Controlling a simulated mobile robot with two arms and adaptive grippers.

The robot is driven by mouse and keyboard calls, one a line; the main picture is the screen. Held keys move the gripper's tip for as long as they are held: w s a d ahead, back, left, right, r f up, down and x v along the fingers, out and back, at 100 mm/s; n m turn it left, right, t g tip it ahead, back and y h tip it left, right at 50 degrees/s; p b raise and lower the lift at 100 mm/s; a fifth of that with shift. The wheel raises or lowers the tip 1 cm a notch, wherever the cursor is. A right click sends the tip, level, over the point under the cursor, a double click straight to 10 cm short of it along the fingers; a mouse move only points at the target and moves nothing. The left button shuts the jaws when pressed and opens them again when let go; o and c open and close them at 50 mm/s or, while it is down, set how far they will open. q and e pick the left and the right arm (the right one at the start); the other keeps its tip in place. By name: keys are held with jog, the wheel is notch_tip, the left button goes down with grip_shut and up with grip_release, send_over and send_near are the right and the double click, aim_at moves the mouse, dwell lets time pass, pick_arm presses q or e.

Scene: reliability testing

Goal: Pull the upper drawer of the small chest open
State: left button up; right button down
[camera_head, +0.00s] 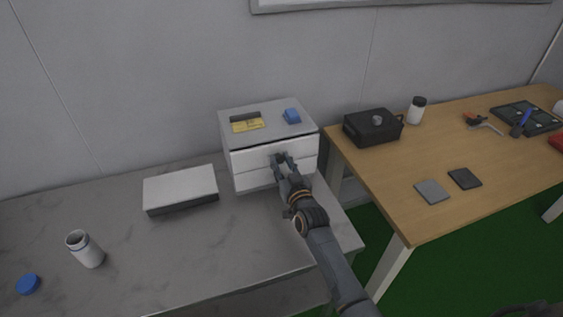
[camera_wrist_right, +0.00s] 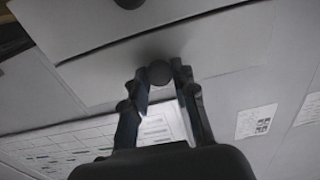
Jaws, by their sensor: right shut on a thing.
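The small chest (camera_head: 268,117) stands at the back of the grey table, with a grey top and two white drawers. Its upper drawer (camera_head: 247,158) looks shut or nearly so. My right gripper (camera_head: 280,160) is at the front of the upper drawer and covers its knob in the head view. In the right wrist view the gripper (camera_wrist_right: 160,75) has its fingers closed around the dark round knob (camera_wrist_right: 159,73) on the white drawer front (camera_wrist_right: 227,42). The lower drawer (camera_head: 252,180) is partly hidden by the gripper. My left gripper is not in view.
A blue item (camera_head: 291,116) and a yellow label (camera_head: 247,125) are on the chest top. A white-topped box (camera_head: 180,187) lies left of the chest. A white jar (camera_head: 86,250) and a blue lid (camera_head: 28,284) are at the front left. A wooden table (camera_head: 470,150) stands to the right.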

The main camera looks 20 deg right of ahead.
jog(key=s+p, duration=0.7)
jog(key=s, duration=0.8)
jog(key=shift+d, duration=0.25)
jog(key=c, duration=1.1)
grip_release()
jog(key=s, duration=1.2)
jog(key=shift+d, duration=0.2)
